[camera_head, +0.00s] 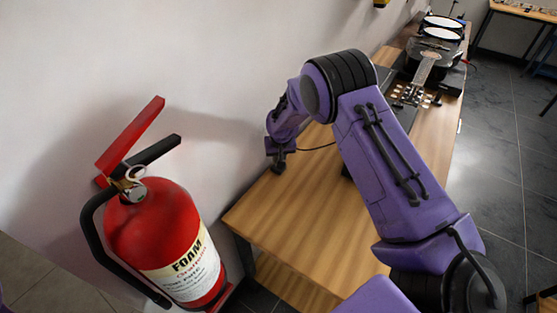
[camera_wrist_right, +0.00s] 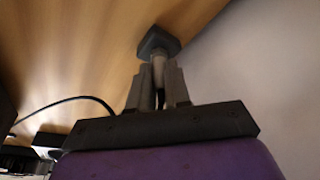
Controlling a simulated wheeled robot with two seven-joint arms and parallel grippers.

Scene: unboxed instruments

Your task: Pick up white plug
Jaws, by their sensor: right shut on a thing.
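My right gripper (camera_head: 278,152) is over the table near the wall, pointing down. In the right wrist view my right gripper (camera_wrist_right: 158,82) is shut on the plug (camera_wrist_right: 158,60). The plug's neck looks pale grey, in shadow, between the fingers. A dark, square-edged part (camera_wrist_right: 157,41) sits past the fingertips, against or close to the wooden surface; I cannot tell whether it touches. In the head view a small dark part (camera_head: 278,168) shows below the gripper, and the plug itself is mostly hidden. My left gripper is not in view.
The wooden table (camera_head: 300,220) is clear at its near end. A black cable (camera_wrist_right: 65,103) runs beside the gripper. A red fire extinguisher (camera_head: 155,230) stands at left by the wall. A guitar (camera_head: 432,62) and drum pads (camera_head: 442,28) are at the far end.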

